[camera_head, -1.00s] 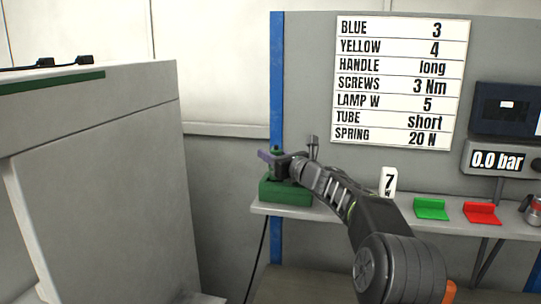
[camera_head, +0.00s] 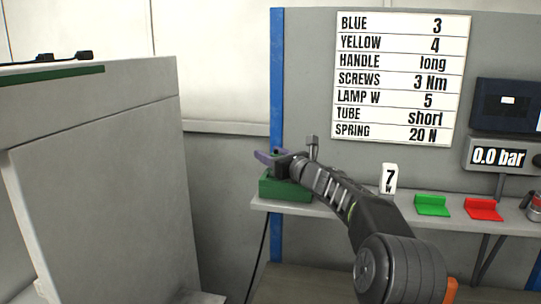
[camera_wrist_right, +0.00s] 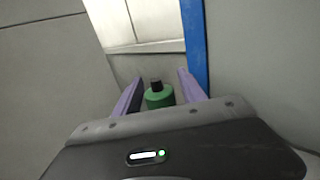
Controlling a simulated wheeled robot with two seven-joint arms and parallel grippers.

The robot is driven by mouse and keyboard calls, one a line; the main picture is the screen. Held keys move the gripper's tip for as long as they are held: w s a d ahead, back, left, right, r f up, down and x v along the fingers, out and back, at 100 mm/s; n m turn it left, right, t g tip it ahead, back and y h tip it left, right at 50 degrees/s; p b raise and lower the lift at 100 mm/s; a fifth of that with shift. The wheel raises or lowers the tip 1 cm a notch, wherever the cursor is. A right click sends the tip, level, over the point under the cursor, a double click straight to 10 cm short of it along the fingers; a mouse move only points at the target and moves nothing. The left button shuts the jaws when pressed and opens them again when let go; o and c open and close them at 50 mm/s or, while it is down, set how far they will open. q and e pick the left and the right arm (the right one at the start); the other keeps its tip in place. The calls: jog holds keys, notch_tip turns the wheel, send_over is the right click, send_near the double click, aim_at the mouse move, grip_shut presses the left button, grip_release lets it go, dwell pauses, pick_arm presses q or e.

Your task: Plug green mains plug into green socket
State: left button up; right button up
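A green plug-like piece with a dark tip (camera_wrist_right: 158,96) stands between the two purple fingers of my right gripper (camera_wrist_right: 162,92) in the wrist view. Narrow gaps show on both sides of it, so the gripper looks open around it. In the head view my right gripper (camera_head: 271,157) is just above a dark green block (camera_head: 285,189) at the left end of the shelf. The gripper hides most of the green piece there. I cannot tell whether this block is the green socket or a holder. My left gripper is not in view.
A blue post (camera_head: 277,80) rises behind the block. A grey cabinet (camera_head: 100,190) at left has black-ended cables (camera_head: 84,56) on top.

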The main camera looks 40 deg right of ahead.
jog(key=shift+o, duration=0.3)
jog(key=shift+f, duration=0.3)
jog(key=s+b, duration=0.1)
jog(key=s, duration=0.3)
jog(key=s+b, duration=0.1)
jog(key=s, duration=0.2)
jog(key=shift+s+a+r+b, duration=0.1)
jog(key=shift+a+r+b, duration=0.05)
jog(key=shift+a+b, duration=0.15)
jog(key=shift+s, duration=0.35)
jog(key=shift+r, duration=0.1)
